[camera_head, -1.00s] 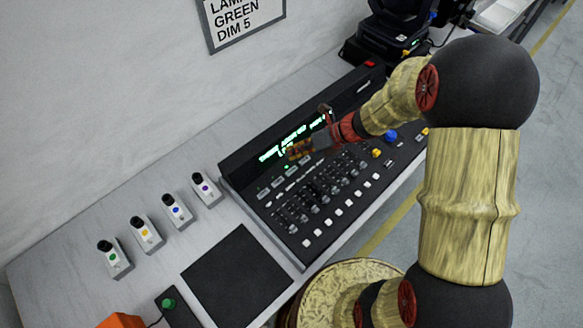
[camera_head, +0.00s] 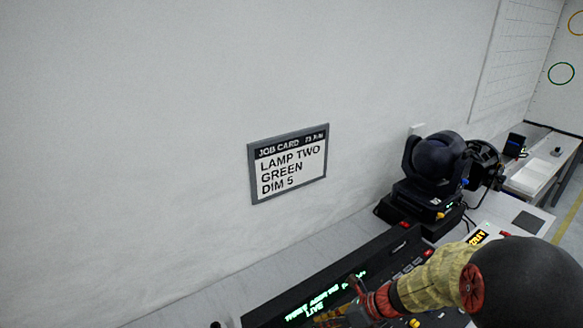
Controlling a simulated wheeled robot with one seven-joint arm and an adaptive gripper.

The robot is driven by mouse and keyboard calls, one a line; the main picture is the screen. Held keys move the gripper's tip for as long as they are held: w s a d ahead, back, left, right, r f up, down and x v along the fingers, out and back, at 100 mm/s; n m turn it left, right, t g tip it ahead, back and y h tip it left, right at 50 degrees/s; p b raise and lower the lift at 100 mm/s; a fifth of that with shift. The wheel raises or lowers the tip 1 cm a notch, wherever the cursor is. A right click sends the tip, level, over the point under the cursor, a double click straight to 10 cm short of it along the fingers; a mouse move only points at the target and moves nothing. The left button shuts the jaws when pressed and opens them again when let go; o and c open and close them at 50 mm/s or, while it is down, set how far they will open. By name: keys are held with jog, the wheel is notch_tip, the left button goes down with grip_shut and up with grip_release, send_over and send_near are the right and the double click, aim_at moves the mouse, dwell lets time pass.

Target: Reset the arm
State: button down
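My arm comes in from the lower right, a pale yellow-brown link with black and red joints. My gripper (camera_head: 330,318) is at the bottom edge, over the lighting console (camera_head: 300,291) with green text on its display. Its fingers are small and partly cut off by the frame, so I cannot tell whether they are open or shut. I see nothing held in it.
A job card (camera_head: 289,163) on the white wall reads "LAMP TWO GREEN DIM 5". A black moving-head lamp (camera_head: 437,170) stands behind the console at right. More equipment and a white bench (camera_head: 535,172) lie farther right. The wall side at left is clear.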

jog(key=s+n, duration=0.1)
jog(key=s+n+g, duration=0.1)
jog(key=s+n, duration=0.1)
jog(key=shift+d+f, duration=0.15)
jog(key=shift+f, duration=0.2)
jog(key=s+d+r+n+t+h, duration=0.1)
jog(key=s+d+r+n+h, duration=0.1)
jog(key=s+r+n, duration=0.3)
jog(key=s+d+r+n+t+h, duration=0.1)
jog(key=s+d+r+n+h, duration=0.2)
jog(key=s+r+n, duration=0.3)
jog(key=s+d+r+n+t+h, duration=0.2)
jog(key=s+r+n, duration=0.4)
jog(key=r+n, duration=0.6)
notch_tip(320, 180, up, 3)
jog(key=shift+d+r+n+h, duration=0.1)
jog(key=shift+d+n+h, duration=0.3)
jog(key=shift+d+h, duration=0.55)
jog(key=shift+d+y, duration=0.25)
jog(key=shift+d, duration=0.05)
